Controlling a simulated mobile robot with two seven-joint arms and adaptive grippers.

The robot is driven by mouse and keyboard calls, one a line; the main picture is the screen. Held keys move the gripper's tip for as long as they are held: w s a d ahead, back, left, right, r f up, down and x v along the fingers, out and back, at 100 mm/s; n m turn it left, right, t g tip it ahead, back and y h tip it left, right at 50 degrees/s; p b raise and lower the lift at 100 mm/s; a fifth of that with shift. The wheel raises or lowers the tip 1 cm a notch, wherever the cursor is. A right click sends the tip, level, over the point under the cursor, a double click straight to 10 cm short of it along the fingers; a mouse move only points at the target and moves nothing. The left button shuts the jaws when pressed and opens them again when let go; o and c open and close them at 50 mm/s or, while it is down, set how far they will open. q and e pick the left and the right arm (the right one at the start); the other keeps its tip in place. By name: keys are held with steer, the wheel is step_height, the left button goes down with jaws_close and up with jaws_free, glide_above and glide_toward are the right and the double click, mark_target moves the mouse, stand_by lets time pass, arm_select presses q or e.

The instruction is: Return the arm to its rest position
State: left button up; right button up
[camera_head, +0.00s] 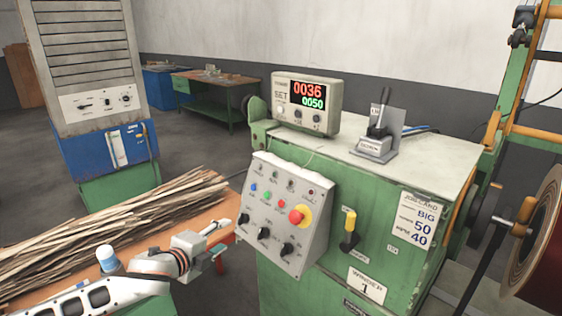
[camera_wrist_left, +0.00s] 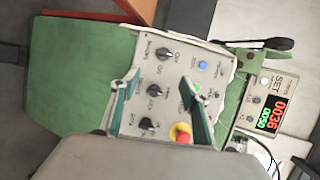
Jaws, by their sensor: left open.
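My left arm comes in from the lower left in the head view. Its gripper (camera_head: 219,241) is open and empty, to the left of the sloped control panel (camera_head: 290,215) and above the orange table. In the left wrist view the two fingers of the gripper (camera_wrist_left: 160,112) are spread apart, with the panel's black knobs showing between and beyond them. Whether the fingers touch the panel cannot be told, but a gap appears in the head view. My right gripper is not in view.
The green winder cabinet (camera_head: 385,235) carries a counter box (camera_head: 307,104) reading 0036 over 0050 and a small lever box (camera_head: 374,146). The orange table (camera_head: 205,213) holds wooden strips (camera_head: 110,225) and a white-capped bottle (camera_head: 107,258). A large reel (camera_head: 540,245) stands at right.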

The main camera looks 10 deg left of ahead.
arm_select(q)
steer(key=s+d+f+n+g+h, duration=0.1)
steer(key=s+d+f+n, duration=0.3)
steer(key=s+f, duration=0.3)
steer(key=s+d+f+n+g+h, duration=0.1)
steer(key=s+d+f+n, duration=0.3)
steer(key=s+f, duration=0.3)
steer(key=s+a+f+n+y, duration=0.1)
steer(key=s+a+f+n, duration=0.2)
steer(key=s+f+n, duration=0.2)
steer(key=s+a+f+n+g+y, duration=0.1)
steer(key=s+f+n, duration=0.4)
steer(key=s+f, duration=0.5)
steer(key=s+a+y, duration=0.1)
steer(key=s+a, duration=0.1)
steer(key=shift+s+a+y, duration=0.2)
steer(key=shift+s+y, duration=0.1)
steer(key=shift+s, duration=0.05)
